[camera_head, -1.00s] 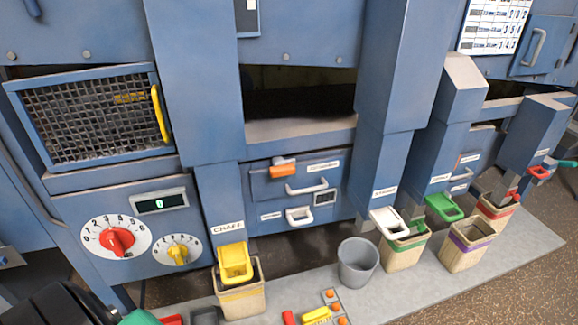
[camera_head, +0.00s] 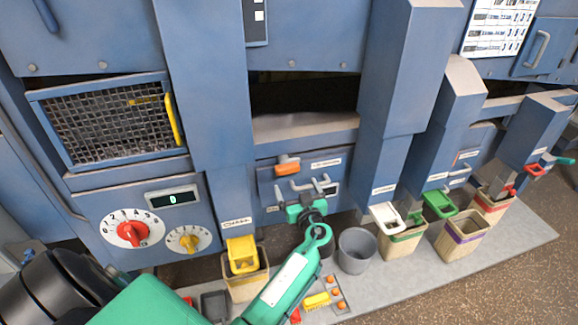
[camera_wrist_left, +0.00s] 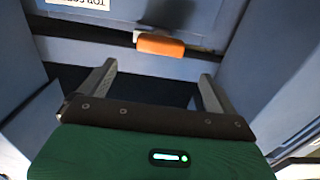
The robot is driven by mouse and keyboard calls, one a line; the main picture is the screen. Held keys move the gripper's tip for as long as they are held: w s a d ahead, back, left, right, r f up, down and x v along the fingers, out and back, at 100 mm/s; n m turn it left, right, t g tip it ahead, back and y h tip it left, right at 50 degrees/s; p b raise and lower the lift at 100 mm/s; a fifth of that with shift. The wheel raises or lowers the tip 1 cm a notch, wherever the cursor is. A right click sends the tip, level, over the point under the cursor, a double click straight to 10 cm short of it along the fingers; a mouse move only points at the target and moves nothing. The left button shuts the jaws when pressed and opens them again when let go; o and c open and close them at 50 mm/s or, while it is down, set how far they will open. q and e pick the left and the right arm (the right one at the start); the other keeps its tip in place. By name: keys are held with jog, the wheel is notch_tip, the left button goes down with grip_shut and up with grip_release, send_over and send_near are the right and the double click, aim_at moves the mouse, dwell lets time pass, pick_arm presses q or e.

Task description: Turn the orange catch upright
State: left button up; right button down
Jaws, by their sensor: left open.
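The orange catch (camera_head: 288,168) lies sideways, its long side roughly level, at the top edge of a blue drawer front (camera_head: 264,186) in the middle of the machine. My left gripper (camera_head: 307,183) is in front of that drawer, just below and to the right of the catch, with its two fingers apart and nothing between them. In the left wrist view the catch (camera_wrist_left: 160,46) lies ahead of the open fingers (camera_wrist_left: 158,70), apart from them. My left gripper and arm hide part of the drawer front and its handles. My right gripper is not in view.
A yellow chute spout (camera_head: 242,255) over a bin stands left of my forearm. A grey bucket (camera_head: 357,250) stands close on its right. White (camera_head: 386,218) and green (camera_head: 440,204) spouts sit further right. A red dial (camera_head: 131,234) is on the left panel.

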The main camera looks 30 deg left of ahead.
aim_at(289, 171)
pick_arm(q)
jog(key=p+x, duration=0.3)
jog(key=x, duration=0.4)
jog(key=shift+w+a+r, duration=0.1)
jog(key=shift+w, duration=0.05)
jog(key=shift+w+a, duration=0.4)
jog(key=shift+a, duration=0.1)
jog(key=c, duration=1)
jog(key=shift+f, duration=0.2)
